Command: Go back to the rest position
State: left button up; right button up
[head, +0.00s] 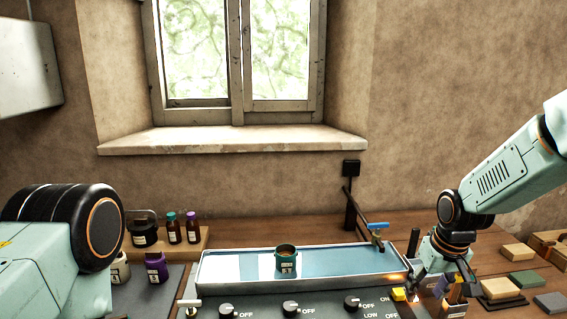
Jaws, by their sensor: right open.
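My right gripper (432,282) is at the lower right, pointing down beside the right end of a shallow metal tray (232,254). It is open, and its fingers are small in the picture. Orange and brown items (455,296) are close to it; I cannot tell whether it touches them. My left arm shows only as a large joint and link at the lower left; its gripper is out of view. A small dark green cup (287,264) with brown contents stands in the tray.
A control panel with knobs (291,308) fronts the tray. Bottles (172,228) stand on a wooden rack, with a purple jar (156,267) in front. Several coloured blocks (518,251) lie at the right.

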jog(key=s+a+f+m+t+b, duration=0.1)
jog(key=s+a+f+b, duration=0.2)
jog(key=f, duration=0.5)
jog(key=s+a+f+t+b, duration=0.15)
jog(key=s+f, duration=0.25)
jog(key=f, duration=0.4)
pick_arm(q)
notch_tip(320, 180, down, 17)
jog(key=w+b, duration=0.1)
jog(key=b, duration=1.1)
jog(key=shift+d+b, duration=0.2)
jog(key=shift+b, duration=0.2)
pick_arm(e)
jog(key=s+a+f+g, duration=0.1)
jog(key=s+f+g, duration=0.1)
jog(key=s+f, duration=0.8)
jog(key=s+a+f+g, duration=0.1)
jog(key=s+f+g, duration=0.1)
jog(key=s+f, duration=0.9)
jog(key=s, duration=0.7)
jog(key=shift+s+a+f, duration=0.2)
jog(key=shift+s+f, duration=0.05)
jog(key=shift+f, duration=0.05)
pick_arm(q)
jog(key=shift+s+a+f, duration=0.1)
pick_arm(e)
jog(key=shift+s+a+g, duration=0.1)
jog(key=shift+g, duration=0.15)
